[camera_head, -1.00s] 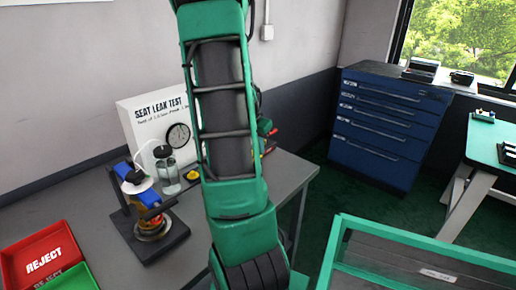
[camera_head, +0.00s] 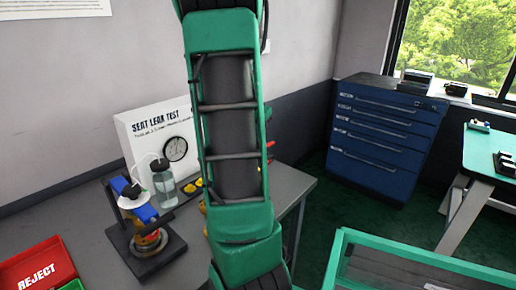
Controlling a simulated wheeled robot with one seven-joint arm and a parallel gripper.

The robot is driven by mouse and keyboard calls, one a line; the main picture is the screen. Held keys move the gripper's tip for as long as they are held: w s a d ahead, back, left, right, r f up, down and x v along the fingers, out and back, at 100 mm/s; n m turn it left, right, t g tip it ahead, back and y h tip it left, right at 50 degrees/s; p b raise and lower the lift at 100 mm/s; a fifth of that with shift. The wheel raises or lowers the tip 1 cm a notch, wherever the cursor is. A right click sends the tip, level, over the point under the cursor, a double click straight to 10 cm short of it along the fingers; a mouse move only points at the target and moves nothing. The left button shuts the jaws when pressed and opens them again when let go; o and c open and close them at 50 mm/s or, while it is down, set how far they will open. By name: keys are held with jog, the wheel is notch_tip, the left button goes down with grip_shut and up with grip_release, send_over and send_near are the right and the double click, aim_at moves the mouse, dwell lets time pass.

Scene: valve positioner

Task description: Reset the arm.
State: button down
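My arm, green with dark ribbed sections, runs from the top middle down past the bottom edge of the head view. It crosses in front of the grey workbench (camera_head: 92,228) and hides part of it. My gripper is not visible, so its opening and anything in it cannot be seen.
On the bench stand a seat leak test panel (camera_head: 150,128) with a gauge, a clear jar (camera_head: 164,184), a valve fixture (camera_head: 146,240) and a red reject tray (camera_head: 40,268). A blue drawer cabinet (camera_head: 385,140) stands behind. A green-framed table (camera_head: 410,252) is at lower right.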

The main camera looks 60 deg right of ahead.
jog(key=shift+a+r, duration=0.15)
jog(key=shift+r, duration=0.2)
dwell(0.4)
